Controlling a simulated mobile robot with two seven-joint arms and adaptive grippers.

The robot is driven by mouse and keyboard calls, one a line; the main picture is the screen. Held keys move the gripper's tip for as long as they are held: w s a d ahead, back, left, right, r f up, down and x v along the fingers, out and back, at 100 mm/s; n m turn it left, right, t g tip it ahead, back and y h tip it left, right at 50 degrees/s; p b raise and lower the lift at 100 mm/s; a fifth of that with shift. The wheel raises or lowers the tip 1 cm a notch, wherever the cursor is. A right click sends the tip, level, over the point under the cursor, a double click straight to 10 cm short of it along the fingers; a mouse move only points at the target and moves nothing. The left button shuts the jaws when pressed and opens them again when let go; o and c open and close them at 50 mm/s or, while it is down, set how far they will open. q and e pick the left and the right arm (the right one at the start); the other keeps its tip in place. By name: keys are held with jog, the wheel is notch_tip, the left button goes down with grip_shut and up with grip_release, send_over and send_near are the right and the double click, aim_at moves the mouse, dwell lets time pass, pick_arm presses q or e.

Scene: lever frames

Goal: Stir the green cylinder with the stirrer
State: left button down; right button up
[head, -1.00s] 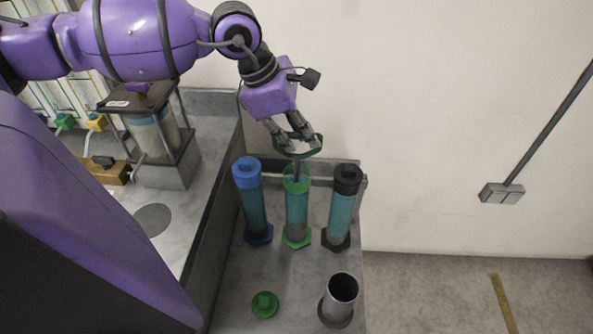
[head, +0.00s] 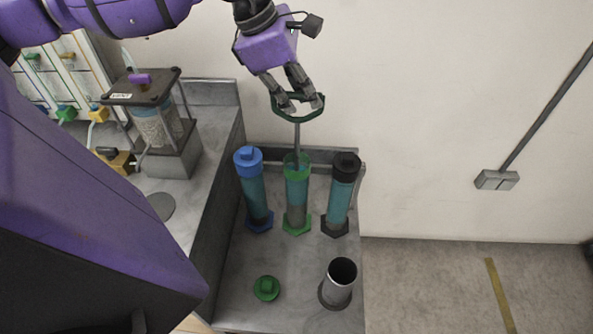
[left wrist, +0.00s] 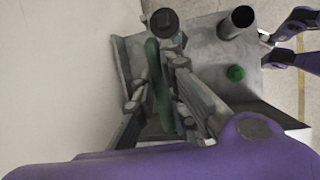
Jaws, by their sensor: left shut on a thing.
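The stirrer has a dark green ring handle (head: 297,118) and a grey rod (head: 297,137). My left gripper (head: 299,106) is shut on the ring, above the cylinders. The rod hangs down and its lower end is inside the open top of the green cylinder (head: 297,190), which stands upright between two capped cylinders and holds teal liquid. In the left wrist view the green ring (left wrist: 158,85) is between the fingers. Purple parts with grey tips at that view's right edge look like my right gripper (left wrist: 266,38); its jaw state is unclear.
A blue-capped cylinder (head: 254,190) and a black-capped cylinder (head: 341,195) flank the green one closely. A green cap (head: 266,288) and an open grey holder (head: 339,283) are nearer on the bench. A wall is behind; apparatus (head: 155,120) stands left.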

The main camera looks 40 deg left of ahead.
aim_at(299, 118)
pick_arm(q)
notch_tip(299, 118, up, 4)
jog(key=shift+f, duration=0.15)
jog(key=shift+r, duration=0.45)
pick_arm(e)
jog(key=shift+w+a+r, duration=0.2)
jog(key=shift+w+r, duration=0.15)
pick_arm(q)
jog(key=shift+f+b, duration=0.55)
jog(key=shift+f, duration=3.25)
pick_arm(e)
jog(key=shift+s+d+f, duration=0.2)
jog(key=shift+s+f, duration=0.6)
jog(key=shift+f, duration=0.2)
jog(key=shift+a, duration=0.1)
